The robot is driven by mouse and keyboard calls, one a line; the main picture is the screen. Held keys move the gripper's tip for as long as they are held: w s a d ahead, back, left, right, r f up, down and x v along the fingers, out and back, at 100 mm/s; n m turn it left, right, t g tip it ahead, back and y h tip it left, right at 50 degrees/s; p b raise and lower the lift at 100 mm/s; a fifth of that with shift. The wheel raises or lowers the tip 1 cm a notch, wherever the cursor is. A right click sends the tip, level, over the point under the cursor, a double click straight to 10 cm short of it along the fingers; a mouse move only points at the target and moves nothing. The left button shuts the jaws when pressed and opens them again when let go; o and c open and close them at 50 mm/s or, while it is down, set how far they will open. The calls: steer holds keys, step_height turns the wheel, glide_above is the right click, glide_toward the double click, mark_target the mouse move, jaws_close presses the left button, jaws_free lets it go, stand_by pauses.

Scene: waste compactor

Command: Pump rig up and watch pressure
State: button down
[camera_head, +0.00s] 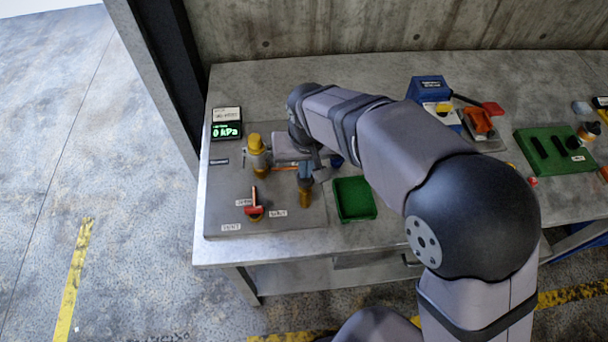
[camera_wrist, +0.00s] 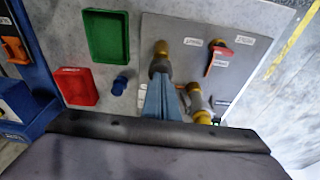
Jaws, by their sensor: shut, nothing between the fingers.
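The pressure display (camera_head: 227,131) at the back left of the grey plate reads 0 kPa in green. A valve with a red lever (camera_head: 254,203) stands among white labels at the plate's front; it also shows in the wrist view (camera_wrist: 216,57). A second brass-coloured fitting (camera_head: 305,194) stands at the plate's right side. My gripper (camera_head: 306,172) is shut and empty at this second fitting's upper end. In the wrist view my blue-grey fingers (camera_wrist: 161,84) overlap its lower part; I cannot tell whether they touch.
A green tray (camera_head: 355,216) lies right of the plate. A small blue knob (camera_wrist: 121,84) and a red tray (camera_wrist: 75,101) are near it in the wrist view. A blue box (camera_head: 428,88) and a green board (camera_head: 535,160) occupy the bench's right side. My arm covers the bench's middle.

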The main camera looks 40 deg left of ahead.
steer(key=shift+f+b, duration=0.3)
steer(key=shift+f, duration=0.45)
steer(key=shift+d+r, duration=0.1)
steer(key=shift+r, duration=0.05)
steer(key=shift+r+p, duration=1.75)
steer(key=shift+r, duration=0.2)
steer(key=shift+f, duration=0.1)
